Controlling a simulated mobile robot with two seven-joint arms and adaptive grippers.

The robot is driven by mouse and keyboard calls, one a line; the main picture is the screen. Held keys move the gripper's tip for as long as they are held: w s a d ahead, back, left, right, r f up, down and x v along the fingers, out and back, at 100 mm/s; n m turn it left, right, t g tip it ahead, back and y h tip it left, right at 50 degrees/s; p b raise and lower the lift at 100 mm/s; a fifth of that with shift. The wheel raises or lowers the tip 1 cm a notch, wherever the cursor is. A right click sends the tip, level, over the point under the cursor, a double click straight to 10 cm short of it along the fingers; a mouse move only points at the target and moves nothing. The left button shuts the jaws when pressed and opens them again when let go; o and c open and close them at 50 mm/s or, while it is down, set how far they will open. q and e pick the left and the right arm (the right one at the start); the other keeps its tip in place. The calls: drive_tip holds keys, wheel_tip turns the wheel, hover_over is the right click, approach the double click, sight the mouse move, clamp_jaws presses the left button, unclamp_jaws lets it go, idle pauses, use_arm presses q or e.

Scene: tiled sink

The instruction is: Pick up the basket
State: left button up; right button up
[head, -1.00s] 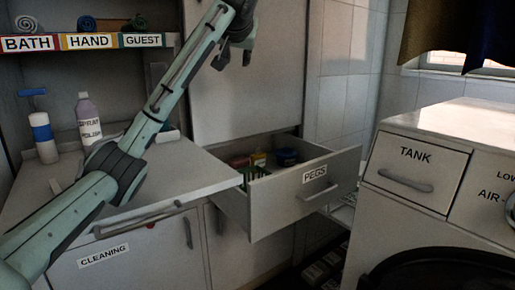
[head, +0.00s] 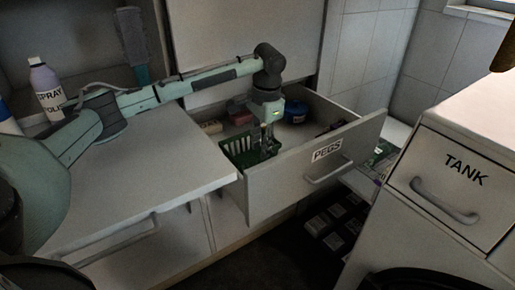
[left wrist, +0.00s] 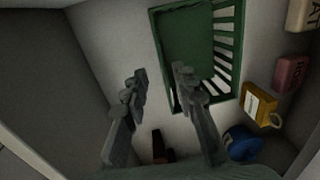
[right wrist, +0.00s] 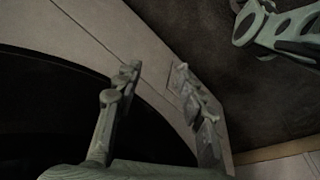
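The green basket (head: 236,152) stands in the open drawer labelled PEGS (head: 320,165), at its front left corner. It also shows in the left wrist view (left wrist: 192,42), with slatted sides. My left gripper (head: 267,140) points down at the basket's right side and covers part of it. In the left wrist view my left gripper (left wrist: 158,78) is open, with nothing between the fingertips. One finger overlaps the basket's near edge; the other is over bare drawer floor. I cannot tell if they touch. My right gripper (right wrist: 158,72) is open and empty, away from the drawer.
A yellow box (left wrist: 259,103), a red box (left wrist: 291,73) and a blue round item (left wrist: 242,142) lie in the drawer. The tank cabinet (head: 455,190) is at right.

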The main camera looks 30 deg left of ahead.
sight(260, 160)
use_arm(q)
drive_tip(key=f, duration=0.4)
drive_tip(key=w+a+f, duration=0.1)
drive_tip(key=f, duration=0.1)
drive_tip(key=shift+f, duration=0.3)
clamp_jaws()
